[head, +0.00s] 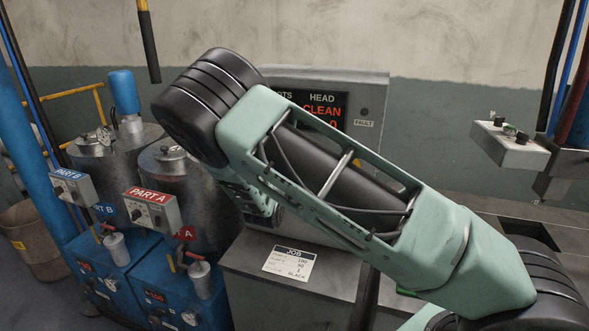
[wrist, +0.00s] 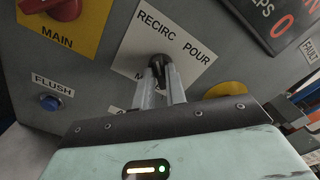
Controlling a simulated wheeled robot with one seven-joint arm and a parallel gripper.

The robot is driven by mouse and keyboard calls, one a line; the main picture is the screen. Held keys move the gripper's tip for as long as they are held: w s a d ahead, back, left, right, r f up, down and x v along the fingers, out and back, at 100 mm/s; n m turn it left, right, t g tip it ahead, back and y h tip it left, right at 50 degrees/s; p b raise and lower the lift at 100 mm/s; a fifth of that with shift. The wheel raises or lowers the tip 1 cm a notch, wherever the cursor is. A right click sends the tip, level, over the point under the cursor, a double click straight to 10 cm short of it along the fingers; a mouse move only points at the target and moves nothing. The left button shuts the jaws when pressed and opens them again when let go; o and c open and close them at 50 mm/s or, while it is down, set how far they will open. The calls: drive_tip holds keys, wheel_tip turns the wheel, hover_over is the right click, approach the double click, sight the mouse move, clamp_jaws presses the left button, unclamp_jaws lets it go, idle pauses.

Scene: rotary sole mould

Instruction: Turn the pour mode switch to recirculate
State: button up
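The pour mode switch (wrist: 161,62) is a small black knob on a white plate (wrist: 186,32) marked RECIRC and POUR in the wrist view. The plate appears tilted in this view. My gripper (wrist: 163,72) has its two pale metal fingers on either side of the knob, close against it, and looks shut on it. The fingers cover much of the knob and the lower lettering, so I cannot tell which word it points to. In the head view my arm hides the switch and the fingers.
On the panel are a red MAIN switch (wrist: 47,6) on yellow, a blue FLUSH button (wrist: 50,102) and a yellow disc (wrist: 226,90), partly covered. The head view shows a display (head: 325,107), a job card (head: 289,263) and two tanks at left.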

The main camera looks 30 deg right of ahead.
drive_tip(key=o, duration=0.3)
drive_tip(key=b+v, duration=0.5)
drive_tip(key=v, duration=1.2)
drive_tip(key=shift+s+a+b, duration=0.2)
drive_tip(key=shift+b, duration=0.2)
drive_tip(key=shift+f, duration=0.1)
